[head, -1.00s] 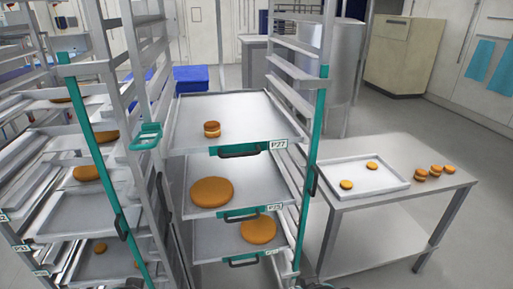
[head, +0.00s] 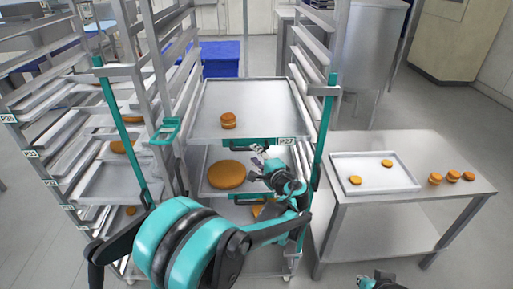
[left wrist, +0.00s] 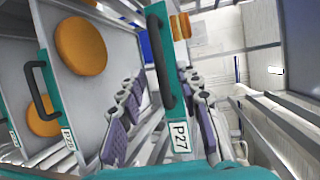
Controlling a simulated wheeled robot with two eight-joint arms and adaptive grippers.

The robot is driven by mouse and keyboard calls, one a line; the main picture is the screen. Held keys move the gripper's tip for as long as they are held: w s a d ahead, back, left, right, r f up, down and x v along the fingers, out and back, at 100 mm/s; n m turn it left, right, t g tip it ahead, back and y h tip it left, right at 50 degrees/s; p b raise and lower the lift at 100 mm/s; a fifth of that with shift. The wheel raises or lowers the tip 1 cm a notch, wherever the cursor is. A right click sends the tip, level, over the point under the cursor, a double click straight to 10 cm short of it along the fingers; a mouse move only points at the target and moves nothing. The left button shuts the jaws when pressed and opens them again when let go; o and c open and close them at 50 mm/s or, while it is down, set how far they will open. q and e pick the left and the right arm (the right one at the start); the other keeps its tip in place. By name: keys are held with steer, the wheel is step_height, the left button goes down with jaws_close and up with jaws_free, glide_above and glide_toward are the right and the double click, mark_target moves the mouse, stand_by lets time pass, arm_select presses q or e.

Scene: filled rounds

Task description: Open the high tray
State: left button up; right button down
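The high tray (head: 262,105) is the top tray in the middle rack, with a teal front strip and a P27 label (head: 287,141). A filled round (head: 228,121) stands on it.
A lower tray holds a large round (head: 226,174). A side table (head: 385,220) at right bears a tray (head: 400,185) with two small rounds and several rounds beside it. Another rack with trays stands at left. Rack posts (head: 325,140) flank the trays.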

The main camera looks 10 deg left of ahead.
mark_target(250, 149)
arm_select(q)
steer(key=x, duration=0.6)
steer(key=shift+s, duration=0.1)
jaws_close()
